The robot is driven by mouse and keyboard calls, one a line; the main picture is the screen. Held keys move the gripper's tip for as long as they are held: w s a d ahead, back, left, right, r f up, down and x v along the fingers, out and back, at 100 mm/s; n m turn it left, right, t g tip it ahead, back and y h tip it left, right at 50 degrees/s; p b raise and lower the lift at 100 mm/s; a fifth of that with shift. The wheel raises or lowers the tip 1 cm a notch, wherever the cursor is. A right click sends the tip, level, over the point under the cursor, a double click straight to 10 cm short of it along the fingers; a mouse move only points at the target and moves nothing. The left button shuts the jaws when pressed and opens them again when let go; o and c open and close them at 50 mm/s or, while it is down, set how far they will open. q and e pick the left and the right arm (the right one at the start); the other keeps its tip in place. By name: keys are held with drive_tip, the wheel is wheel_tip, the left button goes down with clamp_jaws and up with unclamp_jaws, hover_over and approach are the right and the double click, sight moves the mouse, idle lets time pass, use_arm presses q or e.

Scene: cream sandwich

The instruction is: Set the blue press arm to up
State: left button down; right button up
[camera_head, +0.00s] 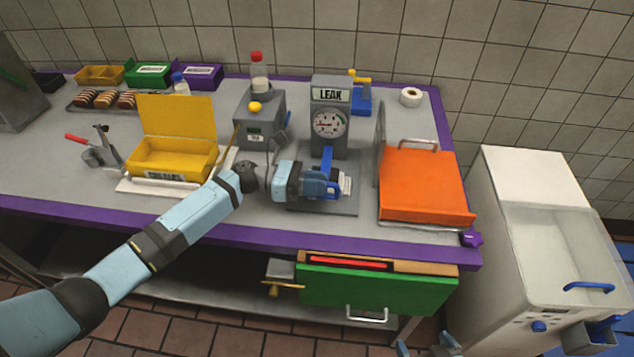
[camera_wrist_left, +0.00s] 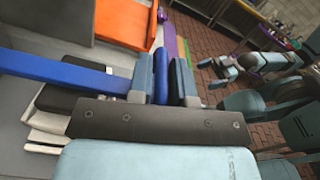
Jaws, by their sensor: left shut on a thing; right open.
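The grey leak tester (camera_head: 331,122) with a round gauge and a LEAK sign stands at the table's middle. Its blue press arm (camera_head: 327,158) reaches from the tester toward the table's front edge and looks low, over the grey base plate (camera_head: 350,206). My left gripper (camera_head: 335,186) is at the arm's front end. In the left wrist view, its fingers (camera_wrist_left: 161,85) are shut on the arm's blue crossbar handle (camera_wrist_left: 161,68); the blue bar (camera_wrist_left: 60,72) runs off left. A white labelled piece beneath is partly hidden. My right gripper (camera_head: 428,346) is open and empty at the bottom edge, partly cut off.
An orange lidded box (camera_head: 425,184) stands close right of the tester. A grey box with a yellow knob (camera_head: 258,128) and an open yellow case (camera_head: 172,158) stand left. A green drawer front (camera_head: 378,289) hangs below the table edge. A white machine (camera_head: 535,240) stands at right.

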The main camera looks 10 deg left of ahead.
use_arm(q)
drive_tip(key=w+r+n+p, duration=0.1)
drive_tip(key=r+p, duration=0.1)
drive_tip(key=r+n+p, duration=0.1)
drive_tip(key=r+p, duration=0.1)
drive_tip(key=p, duration=0.1)
drive_tip(key=w+r+n+p, duration=0.1)
drive_tip(key=r+n+p, duration=0.1)
drive_tip(key=shift+w+r+p, duration=0.15)
drive_tip(key=shift+w+p, duration=0.2)
drive_tip(key=w+r+p, duration=0.1)
drive_tip(key=w+r, duration=0.1)
drive_tip(key=shift+w+r, duration=0.3)
drive_tip(key=shift+r, duration=0.05)
